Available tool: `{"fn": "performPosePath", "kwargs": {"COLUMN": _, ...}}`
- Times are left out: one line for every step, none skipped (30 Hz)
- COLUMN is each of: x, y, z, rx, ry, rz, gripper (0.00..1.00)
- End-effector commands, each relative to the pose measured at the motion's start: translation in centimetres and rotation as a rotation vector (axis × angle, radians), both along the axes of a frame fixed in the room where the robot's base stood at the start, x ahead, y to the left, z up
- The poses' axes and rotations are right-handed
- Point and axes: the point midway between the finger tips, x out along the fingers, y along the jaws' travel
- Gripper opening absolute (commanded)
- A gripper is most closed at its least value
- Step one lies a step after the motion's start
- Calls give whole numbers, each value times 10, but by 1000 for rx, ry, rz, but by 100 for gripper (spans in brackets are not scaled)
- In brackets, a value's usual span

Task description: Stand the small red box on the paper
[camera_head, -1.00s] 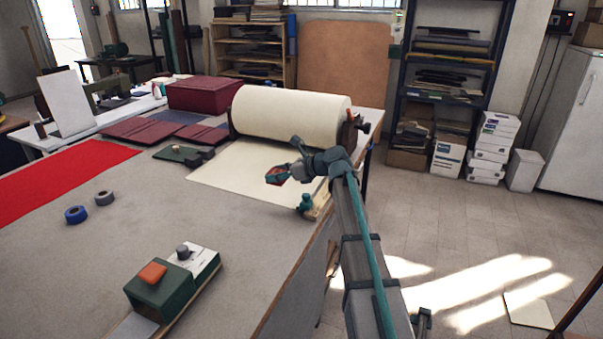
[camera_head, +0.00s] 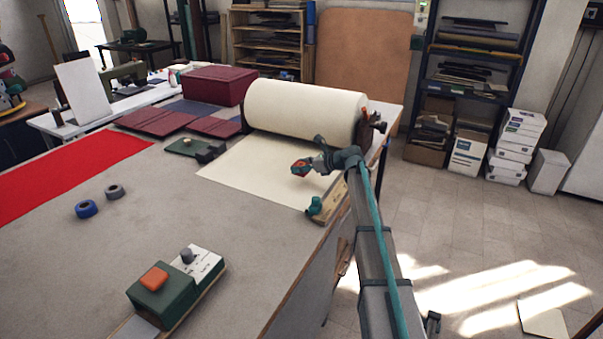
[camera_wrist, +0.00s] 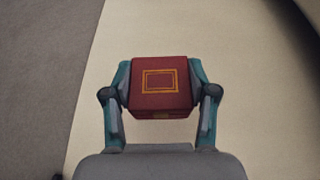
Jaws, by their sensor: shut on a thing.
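My gripper (camera_head: 303,167) is shut on the small red box (camera_wrist: 160,88), which is dark red with a gold square outline on the face toward the wrist camera. In the wrist view the box sits between both teal fingers, with the cream paper (camera_wrist: 235,55) behind it. In the head view the paper (camera_head: 250,175) comes off a large roll and lies flat on the table. The red box (camera_head: 298,169) shows small over the paper's right part. I cannot tell whether it touches the paper.
The large paper roll (camera_head: 303,108) lies behind my gripper. A teal tape dispenser (camera_head: 318,206) stands near the table's right edge. A small dark-green tool (camera_head: 192,148) lies left of the paper. A green machine with an orange button (camera_head: 165,295) stands at the front.

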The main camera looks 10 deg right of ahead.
Motion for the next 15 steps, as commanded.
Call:
{"fn": "performPosePath", "kwargs": {"x": 7, "y": -2, "z": -5, "rx": 1, "ry": 1, "rz": -1, "gripper": 17}}
{"fn": "performPosePath", "kwargs": {"x": 9, "y": -2, "z": -7, "rx": 1, "ry": 0, "rz": 0, "gripper": 17}}
{"fn": "performPosePath", "kwargs": {"x": 11, "y": -3, "z": -10, "rx": 1, "ry": -1, "rz": -1, "gripper": 17}}
{"fn": "performPosePath", "kwargs": {"x": 12, "y": -3, "z": -12, "rx": 1, "ry": -1, "rz": -1, "gripper": 17}}
{"fn": "performPosePath", "kwargs": {"x": 12, "y": -3, "z": -13, "rx": 1, "ry": -1, "rz": -1, "gripper": 17}}
{"fn": "performPosePath", "kwargs": {"x": 13, "y": -4, "z": -15, "rx": 1, "ry": -1, "rz": -1, "gripper": 17}}
{"fn": "performPosePath", "kwargs": {"x": 14, "y": -4, "z": -16, "rx": 1, "ry": -1, "rz": 0, "gripper": 17}}
{"fn": "performPosePath", "kwargs": {"x": 15, "y": -4, "z": -17, "rx": 1, "ry": -1, "rz": 0, "gripper": 17}}
{"fn": "performPosePath", "kwargs": {"x": 16, "y": -4, "z": -19, "rx": 1, "ry": 0, "rz": 0, "gripper": 17}}
{"fn": "performPosePath", "kwargs": {"x": 18, "y": -5, "z": -21, "rx": 1, "ry": 0, "rz": 0, "gripper": 17}}
{"fn": "performPosePath", "kwargs": {"x": 20, "y": -5, "z": -23, "rx": 2, "ry": 1, "rz": -1, "gripper": 17}}
{"fn": "performPosePath", "kwargs": {"x": 24, "y": -6, "z": -27, "rx": 1, "ry": 0, "rz": 0, "gripper": 17}}
{"fn": "performPosePath", "kwargs": {"x": 21, "y": -6, "z": -30, "rx": 1, "ry": 1, "rz": 0, "gripper": 17}}
{"fn": "performPosePath", "kwargs": {"x": 21, "y": -6, "z": -34, "rx": 1, "ry": 1, "rz": 1, "gripper": 17}}
{"fn": "performPosePath", "kwargs": {"x": 20, "y": -5, "z": -40, "rx": 1, "ry": 3, "rz": 0, "gripper": 17}}
